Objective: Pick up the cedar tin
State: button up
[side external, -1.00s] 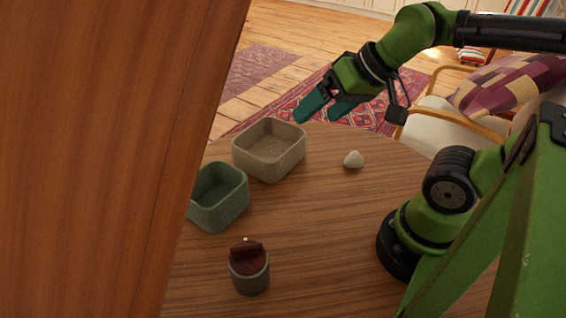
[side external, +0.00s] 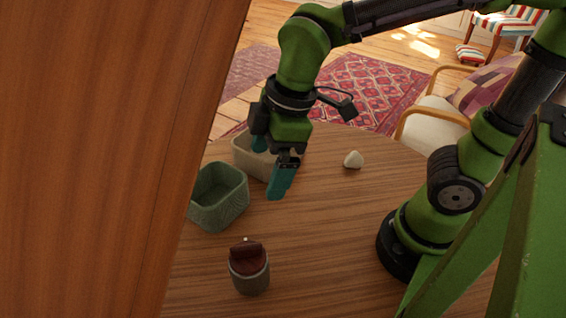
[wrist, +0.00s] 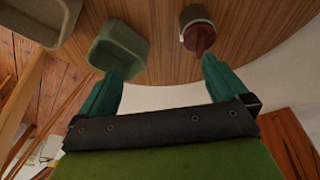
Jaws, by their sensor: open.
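The likely cedar tin (side external: 249,272) is a small round grey container with a dark red-brown top piece, upright near the table's front in the side view. In the wrist view the same tin (wrist: 195,28) is at the upper right, just beyond the right fingertip in the picture. My gripper (side external: 272,170) is open and empty, with teal fingers pointing down. It hangs above the table, behind the tin and close to the two boxes. In the wrist view the fingers of my gripper (wrist: 162,72) are spread wide with nothing between them.
A green open box (side external: 220,200) stands behind and left of the tin; a beige open box (side external: 243,160) is farther back, partly hidden by my gripper. A small whitish lump (side external: 353,159) lies to the right. A wooden panel (side external: 100,150) blocks the left. The table's middle (side external: 325,230) is clear.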

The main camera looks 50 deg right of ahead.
jog(key=a+f+n+g, duration=0.1)
jog(key=a+n, duration=0.4)
jog(key=n, duration=0.3)
jog(key=n+g+h, duration=0.1)
jog(key=n+h, duration=0.1)
jog(key=n, duration=1.3)
send_over(247, 256)
jog(key=shift+n, duration=0.3)
notch_tip(247, 256, down, 16)
jog(key=shift+w+d+f, duration=0.1)
jog(key=shift+d, duration=0.05)
jog(key=c, duration=1.1)
